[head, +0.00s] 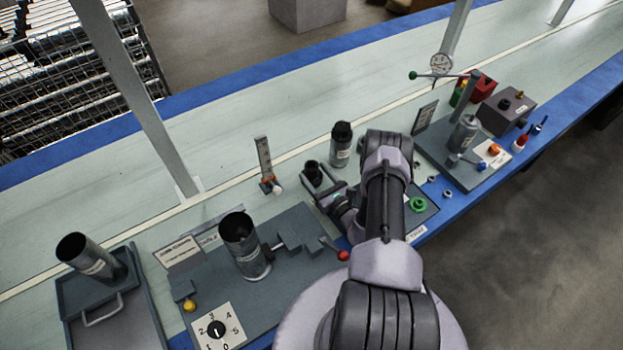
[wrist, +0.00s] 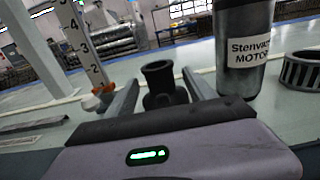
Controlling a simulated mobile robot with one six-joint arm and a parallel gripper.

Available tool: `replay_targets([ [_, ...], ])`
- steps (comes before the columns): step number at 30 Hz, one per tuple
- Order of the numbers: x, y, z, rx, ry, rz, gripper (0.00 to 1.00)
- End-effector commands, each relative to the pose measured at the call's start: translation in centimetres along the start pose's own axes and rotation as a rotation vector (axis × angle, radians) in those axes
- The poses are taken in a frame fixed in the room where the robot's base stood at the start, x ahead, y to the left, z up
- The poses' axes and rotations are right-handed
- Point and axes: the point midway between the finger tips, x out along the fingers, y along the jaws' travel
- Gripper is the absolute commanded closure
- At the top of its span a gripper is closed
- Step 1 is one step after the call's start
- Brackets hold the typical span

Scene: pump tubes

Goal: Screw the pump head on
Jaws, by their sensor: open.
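A black flanged part with a round open top, which looks like the pump head (wrist: 160,78), stands between my spread fingers in the wrist view. It also shows in the head view (head: 313,172). My gripper (wrist: 161,84) is open around it; contact with either finger cannot be told, and its lower end is hidden by the gripper body. An open-topped grey tube (head: 246,258) stands upright in a fixture at lower left. A dark cylinder labelled "Stenvac MOTOR" (wrist: 243,48) stands right of the gripper; it is also in the head view (head: 341,150).
A scale post (wrist: 86,45) stands left of the gripper. A red-knobbed lever (head: 343,255) and a numbered dial (head: 217,328) belong to the fixture area. Another tube (head: 92,262) stands at far left. A gauge station (head: 465,135) is at right. Pale bench beyond is clear.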

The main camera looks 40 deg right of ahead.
Motion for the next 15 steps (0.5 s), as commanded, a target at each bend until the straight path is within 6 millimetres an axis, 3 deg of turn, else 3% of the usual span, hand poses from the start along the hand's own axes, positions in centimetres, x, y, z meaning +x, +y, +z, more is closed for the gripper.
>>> replay_targets([
  [5,0.03,-0.02,0.11,0.000,0.000,0.000,0.37],
  [15,-0.01,0.00,0.09,0.000,0.000,0.000,1.00],
])
